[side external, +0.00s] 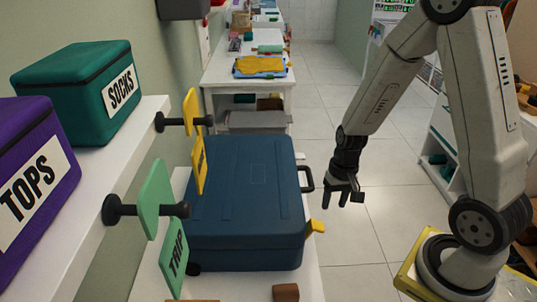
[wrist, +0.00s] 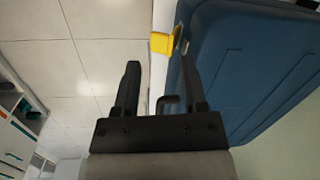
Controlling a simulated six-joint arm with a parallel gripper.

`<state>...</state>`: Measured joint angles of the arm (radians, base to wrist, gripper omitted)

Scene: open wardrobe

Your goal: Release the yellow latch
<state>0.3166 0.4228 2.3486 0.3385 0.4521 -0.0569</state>
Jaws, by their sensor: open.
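The suitcase (wrist: 240,70) fills the right side there. No contact with the latch shows.
The suitcase's black handle (side external: 306,180) sticks out close to my gripper. A small brown block (side external: 286,292) lies on the white bench in front. Green and yellow tags (side external: 155,198) hang at the left, below a shelf with a purple box (side external: 35,175) and green box (side external: 75,88).

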